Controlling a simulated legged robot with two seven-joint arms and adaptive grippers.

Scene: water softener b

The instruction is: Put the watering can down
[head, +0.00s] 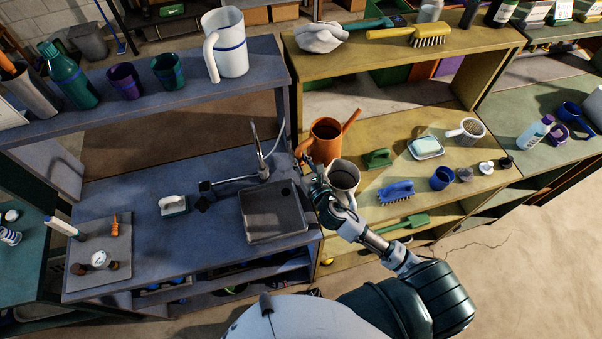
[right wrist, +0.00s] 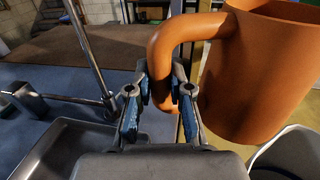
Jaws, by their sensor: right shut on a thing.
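The orange watering can (head: 326,143) is upright, with its spout pointing to the right in the head view. It is over the left end of the yellow bench (head: 405,180), next to the blue bench. My right gripper (head: 308,172) is shut on the can's handle. In the right wrist view the can's body (right wrist: 262,75) fills the upper right, and the curved handle (right wrist: 160,55) comes down between my fingers (right wrist: 160,95). I cannot tell whether the can's base touches the bench, as my gripper and a grey pot hide it. My left gripper is not in view.
A grey pot (head: 345,175) stands close in front of the can. A green brush (head: 378,158) and a blue brush (head: 396,191) lie to its right. The sink (head: 273,212) and tap (head: 262,165) are to the left. The yellow upper shelf (head: 350,60) is behind.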

